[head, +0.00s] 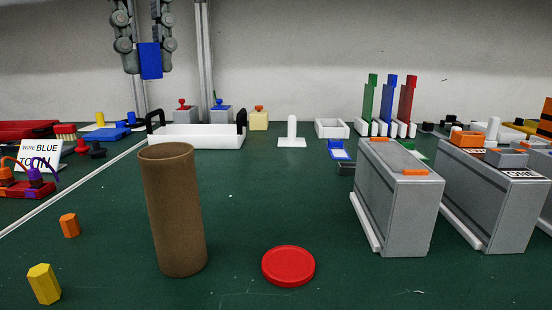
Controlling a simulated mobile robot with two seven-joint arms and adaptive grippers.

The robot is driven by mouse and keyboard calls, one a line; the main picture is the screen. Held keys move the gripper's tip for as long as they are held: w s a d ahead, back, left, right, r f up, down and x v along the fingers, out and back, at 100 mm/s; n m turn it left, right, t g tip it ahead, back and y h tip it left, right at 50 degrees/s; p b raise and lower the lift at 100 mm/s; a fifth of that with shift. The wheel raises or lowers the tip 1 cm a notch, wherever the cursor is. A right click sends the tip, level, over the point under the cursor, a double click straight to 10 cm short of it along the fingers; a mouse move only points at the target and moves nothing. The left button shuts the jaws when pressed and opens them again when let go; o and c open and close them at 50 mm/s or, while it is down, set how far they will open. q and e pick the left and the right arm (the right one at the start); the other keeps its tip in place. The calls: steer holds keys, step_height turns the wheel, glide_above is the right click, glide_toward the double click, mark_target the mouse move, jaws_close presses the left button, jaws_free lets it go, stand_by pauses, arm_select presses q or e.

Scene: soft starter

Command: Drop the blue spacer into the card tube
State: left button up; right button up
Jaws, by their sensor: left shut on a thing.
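The blue spacer (150,61) is a small blue block held upright between the fingertips of my left gripper (149,58), high at the upper left of the head view. My left gripper is shut on it. The card tube (175,215) is a tall brown cylinder standing on the green table, leaning slightly in the picture. Its open top rim faces up, and the inside bottom is hidden. The spacer appears above the tube's rim and a little to the left in the picture, clearly apart from it. My right gripper is not in view.
A red disc (288,266) lies right of the tube. An orange spacer (69,225) and a yellow spacer (43,283) stand at left. Grey boxes (398,205) stand at right. A white tray (195,142) with black handles lies behind the tube.

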arm_select(q)
steer(key=o, duration=0.8)
steer(key=shift+r, duration=0.1)
steer(key=shift+r, duration=3.7)
